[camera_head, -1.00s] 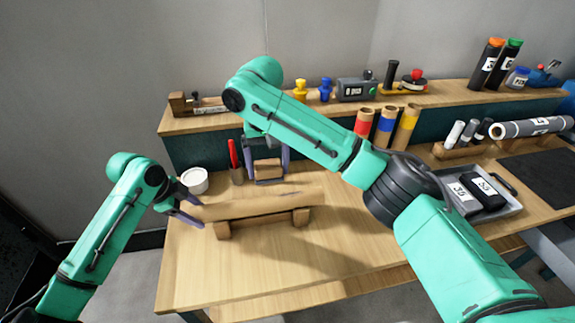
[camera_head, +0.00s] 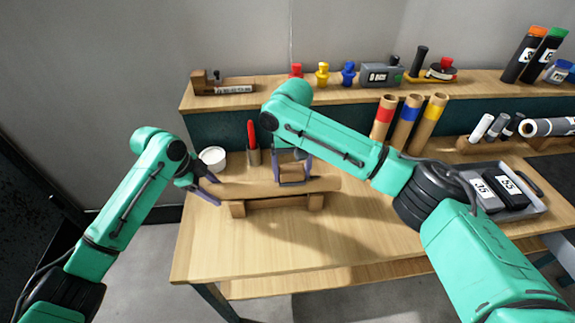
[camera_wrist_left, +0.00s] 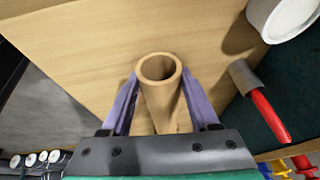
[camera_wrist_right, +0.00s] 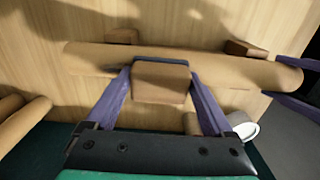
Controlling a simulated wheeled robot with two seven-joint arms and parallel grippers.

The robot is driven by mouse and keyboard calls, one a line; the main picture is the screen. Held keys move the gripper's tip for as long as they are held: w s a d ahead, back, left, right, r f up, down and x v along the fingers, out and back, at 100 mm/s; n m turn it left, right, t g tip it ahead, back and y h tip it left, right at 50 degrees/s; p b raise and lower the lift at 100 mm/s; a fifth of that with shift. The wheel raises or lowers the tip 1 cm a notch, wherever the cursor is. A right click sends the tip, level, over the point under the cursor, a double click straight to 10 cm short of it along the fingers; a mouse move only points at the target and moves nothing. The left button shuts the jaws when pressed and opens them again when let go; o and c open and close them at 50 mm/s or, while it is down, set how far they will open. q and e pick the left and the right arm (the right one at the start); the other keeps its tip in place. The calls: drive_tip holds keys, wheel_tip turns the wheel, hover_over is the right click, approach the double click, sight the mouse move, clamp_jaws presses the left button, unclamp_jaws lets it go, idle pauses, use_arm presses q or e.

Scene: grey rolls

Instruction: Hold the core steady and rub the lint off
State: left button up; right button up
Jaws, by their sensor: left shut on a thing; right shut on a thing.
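The core, a brown cardboard tube (camera_head: 328,184), lies level across a low wooden cradle (camera_head: 275,203). My left gripper (camera_head: 208,186) is shut around its left end; the open end of the core (camera_wrist_left: 161,68) shows between the fingers in the left wrist view. My right gripper (camera_head: 292,176) is shut on a wooden block (camera_wrist_right: 161,84) with a dark pad (camera_wrist_right: 160,63) on its underside. The block is over the middle of the core (camera_wrist_right: 220,67), and the pad appears to meet it. I cannot make out lint on the core.
A white round tub (camera_head: 212,157) and a red-handled tool in a holder (camera_head: 252,140) stand behind the core. Tubes with red, blue and yellow bands (camera_head: 407,125) stand to the right, near a grey tray (camera_head: 535,205). The table front (camera_head: 250,248) is clear.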

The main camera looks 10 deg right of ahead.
sight(323, 178)
drive_tip(key=shift+d, duration=4.25)
drive_tip(key=shift+a, duration=4.9)
drive_tip(key=shift+d+r, duration=0.1)
drive_tip(key=shift+r, duration=4)
use_arm(q)
drive_tip(key=o, duration=1.5)
drive_tip(key=v, duration=1.2)
